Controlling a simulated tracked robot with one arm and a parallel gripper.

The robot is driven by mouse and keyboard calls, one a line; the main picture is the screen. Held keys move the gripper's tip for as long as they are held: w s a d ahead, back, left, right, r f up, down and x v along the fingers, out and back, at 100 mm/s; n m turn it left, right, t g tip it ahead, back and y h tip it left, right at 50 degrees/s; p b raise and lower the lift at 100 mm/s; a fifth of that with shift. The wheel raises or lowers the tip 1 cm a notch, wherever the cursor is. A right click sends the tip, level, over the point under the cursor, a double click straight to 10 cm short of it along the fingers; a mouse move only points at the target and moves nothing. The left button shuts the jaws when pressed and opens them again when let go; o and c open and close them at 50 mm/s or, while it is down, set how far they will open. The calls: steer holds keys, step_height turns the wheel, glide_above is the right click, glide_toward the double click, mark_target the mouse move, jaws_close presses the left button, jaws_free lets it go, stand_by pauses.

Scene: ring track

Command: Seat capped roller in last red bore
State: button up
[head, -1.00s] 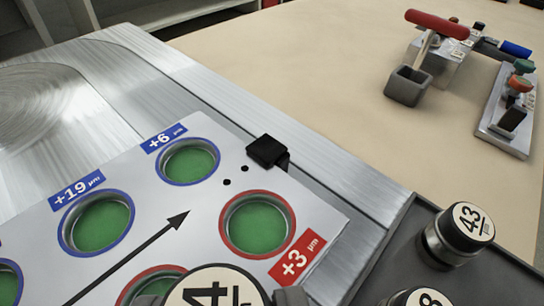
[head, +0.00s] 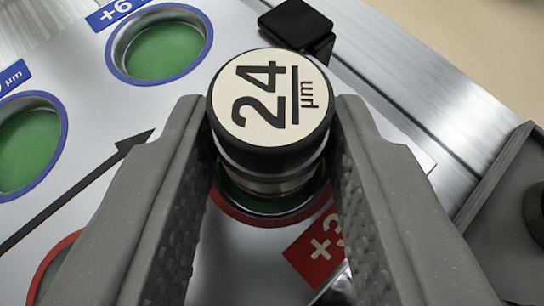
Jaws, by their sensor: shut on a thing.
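My gripper (head: 272,130) is shut on a capped roller (head: 270,105), one finger on each side. The roller has a black cap with a cream top face marked "24 µm" and a shiny metal body below. It is over the red-ringed bore (head: 262,218) beside the red "+3" label (head: 318,245). Green shows in the bore around the roller's lower end. The roller hides most of the bore, so I cannot tell how far the lower end is inside it. Another red-ringed bore (head: 50,265) shows partly at lower left, behind my left finger.
Two blue-ringed bores with green floors, one (head: 160,45) by the "+6" label and one (head: 28,145) at left, lie on the plate. A black block (head: 297,28) stands just behind the roller. A dark grey tray (head: 510,215) is at right.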

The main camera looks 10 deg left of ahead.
steer(key=o, duration=1.1)
steer(key=shift+c, duration=0.2)
steer(key=shift+s+r, duration=0.2)
steer(key=p+v, duration=0.2)
steer(key=v, duration=0.9)
steer(key=shift+s+p, duration=0.25)
steer(key=shift+p, duration=0.1)
steer(key=shift+r, duration=0.1)
